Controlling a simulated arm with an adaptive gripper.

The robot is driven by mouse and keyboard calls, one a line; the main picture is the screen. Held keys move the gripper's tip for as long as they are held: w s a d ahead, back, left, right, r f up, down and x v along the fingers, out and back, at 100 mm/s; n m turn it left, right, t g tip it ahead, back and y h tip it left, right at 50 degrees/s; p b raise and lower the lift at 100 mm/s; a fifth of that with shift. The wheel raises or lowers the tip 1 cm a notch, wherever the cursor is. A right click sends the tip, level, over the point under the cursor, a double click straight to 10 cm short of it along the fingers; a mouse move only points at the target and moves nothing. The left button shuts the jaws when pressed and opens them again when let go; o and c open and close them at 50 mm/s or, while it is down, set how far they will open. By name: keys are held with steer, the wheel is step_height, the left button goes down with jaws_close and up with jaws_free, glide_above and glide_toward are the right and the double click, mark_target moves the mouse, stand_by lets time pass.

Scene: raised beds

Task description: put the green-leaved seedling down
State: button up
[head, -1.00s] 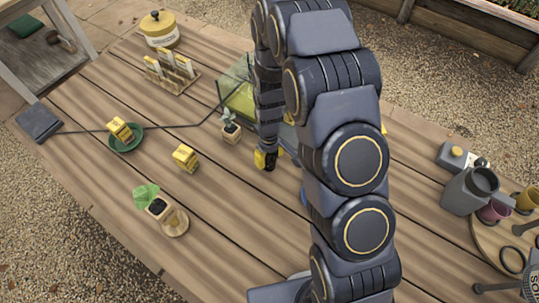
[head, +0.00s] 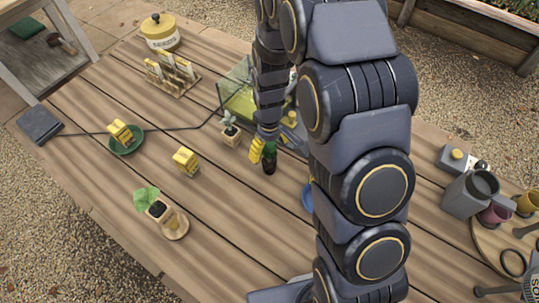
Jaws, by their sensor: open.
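A green-leaved seedling in a small dark pot (head: 269,161) appears upright on the wooden table (head: 215,190), near the middle. My gripper (head: 257,152), with yellow fingers, is open right beside it, on its left and slightly above. I cannot tell whether a finger still touches the pot. A large-leaved green plant in a square pot (head: 158,208) stands at the front left, by a round wooden coaster (head: 177,229).
A yellow block (head: 186,161) stands left of my gripper; another (head: 121,131) is on a green saucer (head: 127,147). A blue object (head: 307,193) is partly hidden by my arm. A grey jug (head: 468,196) stands right.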

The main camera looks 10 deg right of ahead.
step_height(320, 180, up, 5)
steer(key=shift+w, duration=0.1)
steer(key=shift+r, duration=0.85)
steer(key=s+r+m, duration=0.1)
steer(key=s+r, duration=0.3)
steer(key=s, duration=0.4)
steer(key=s+d+r+m+g, duration=0.1)
steer(key=s+r+m, duration=0.1)
steer(key=s+r, duration=0.3)
steer(key=s+d+r+m, duration=0.1)
steer(key=s+r, duration=0.4)
steer(key=s, duration=0.5)
steer(key=shift+s+d+r+m+g, duration=0.15)
steer(key=shift+s+r+m+g, duration=0.15)
steer(key=shift+m, duration=0.3)
steer(key=shift+s, duration=0.45)
steer(key=shift+c, duration=1.4)
